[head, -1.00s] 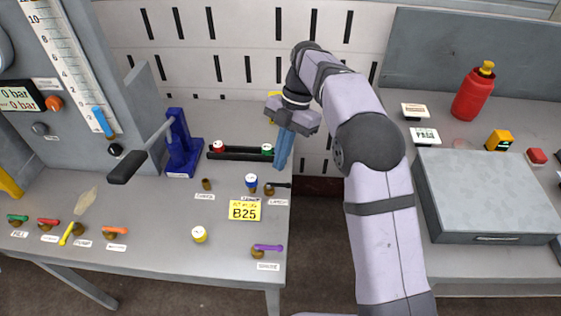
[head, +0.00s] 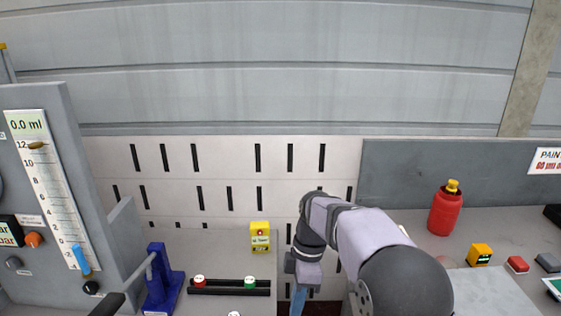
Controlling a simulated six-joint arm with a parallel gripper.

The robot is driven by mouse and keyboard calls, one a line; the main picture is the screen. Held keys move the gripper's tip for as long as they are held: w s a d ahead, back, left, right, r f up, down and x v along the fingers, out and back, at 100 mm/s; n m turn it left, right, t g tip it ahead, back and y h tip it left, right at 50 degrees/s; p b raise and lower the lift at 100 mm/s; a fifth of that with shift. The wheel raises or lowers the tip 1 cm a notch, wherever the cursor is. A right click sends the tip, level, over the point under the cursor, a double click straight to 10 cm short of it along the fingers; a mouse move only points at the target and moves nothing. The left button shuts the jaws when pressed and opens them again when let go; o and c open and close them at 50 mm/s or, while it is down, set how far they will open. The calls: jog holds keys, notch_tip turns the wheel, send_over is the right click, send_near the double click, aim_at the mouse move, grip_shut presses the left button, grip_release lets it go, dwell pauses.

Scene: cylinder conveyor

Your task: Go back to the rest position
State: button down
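My gripper (head: 298,299) hangs at the bottom edge of the head view, pointing down, just right of the black rail (head: 223,291). Its blue fingers are seen edge-on and cut off by the frame, so I cannot tell whether they are apart. No held object shows. The gripper appears apart from both.
A blue stand (head: 161,281) with a lever is left of the rail. A yellow box (head: 260,237) is behind it, by the slotted wall. A red bottle (head: 445,209), yellow block (head: 480,254) and grey case (head: 495,289) are on the right. The front bench is out of frame.

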jog(key=s+d+m+t+p, duration=0.1)
jog(key=s+d+m+p, duration=0.1)
jog(key=s+d+m, duration=0.3)
jog(key=s+d+f+m+t+h+p, duration=0.1)
jog(key=s+d+m, duration=0.5)
jog(key=s+m, duration=0.7)
jog(key=shift+d+f+h+p, duration=0.2)
jog(key=shift+h+p, duration=0.1)
jog(key=shift+p, duration=0.5)
jog(key=shift+a, duration=0.1)
